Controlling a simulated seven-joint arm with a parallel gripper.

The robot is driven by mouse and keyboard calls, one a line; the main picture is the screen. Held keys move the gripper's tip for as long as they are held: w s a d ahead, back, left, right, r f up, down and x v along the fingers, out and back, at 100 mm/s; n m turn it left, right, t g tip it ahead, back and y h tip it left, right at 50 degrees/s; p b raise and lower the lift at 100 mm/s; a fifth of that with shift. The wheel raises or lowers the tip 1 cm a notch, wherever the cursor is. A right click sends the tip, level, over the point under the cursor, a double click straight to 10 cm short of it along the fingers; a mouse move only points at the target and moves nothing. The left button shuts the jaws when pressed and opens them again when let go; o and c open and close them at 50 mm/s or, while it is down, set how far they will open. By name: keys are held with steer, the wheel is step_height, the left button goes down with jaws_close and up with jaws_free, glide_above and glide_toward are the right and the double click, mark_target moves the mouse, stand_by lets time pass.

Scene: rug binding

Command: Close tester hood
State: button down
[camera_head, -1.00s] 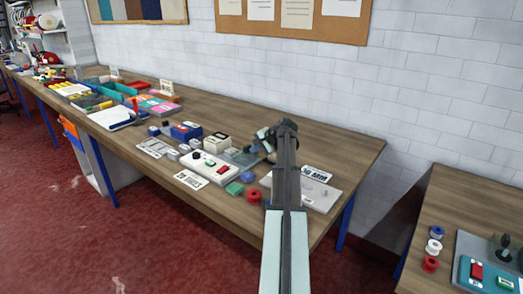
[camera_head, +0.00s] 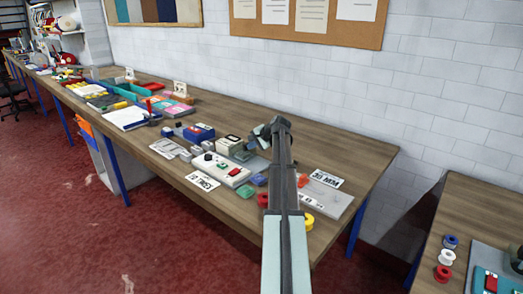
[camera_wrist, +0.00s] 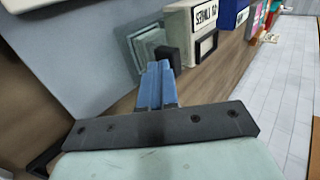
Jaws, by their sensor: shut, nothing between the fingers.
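My gripper (camera_head: 262,131) hangs over the workbench, just right of a small cream box (camera_head: 229,146). In the wrist view my blue fingers (camera_wrist: 155,72) are together and empty. Their tips point at a small black block (camera_wrist: 168,57) beside a clear greenish block (camera_wrist: 144,44); I cannot tell whether they touch. A large pale grey surface (camera_wrist: 85,45) fills the upper left there. A white control box (camera_head: 220,169) with red and green buttons sits left of my arm. I cannot tell for certain which part is the tester hood; my arm hides some of this area.
The cream labelled box (camera_wrist: 203,17) and a blue box (camera_wrist: 233,12) stand close beyond my fingers. A grey plate (camera_head: 338,207) lies right of my arm. The bench's back right is clear.

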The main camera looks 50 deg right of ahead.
steer(key=shift+w, duration=0.4)
steer(key=shift+r, duration=0.1)
steer(key=shift+s+a, duration=0.1)
steer(key=shift+s, duration=0.4)
steer(key=s, duration=0.4)
steer(key=shift+s+r, duration=0.2)
steer(key=shift+r, duration=0.1)
steer(key=v, duration=0.9)
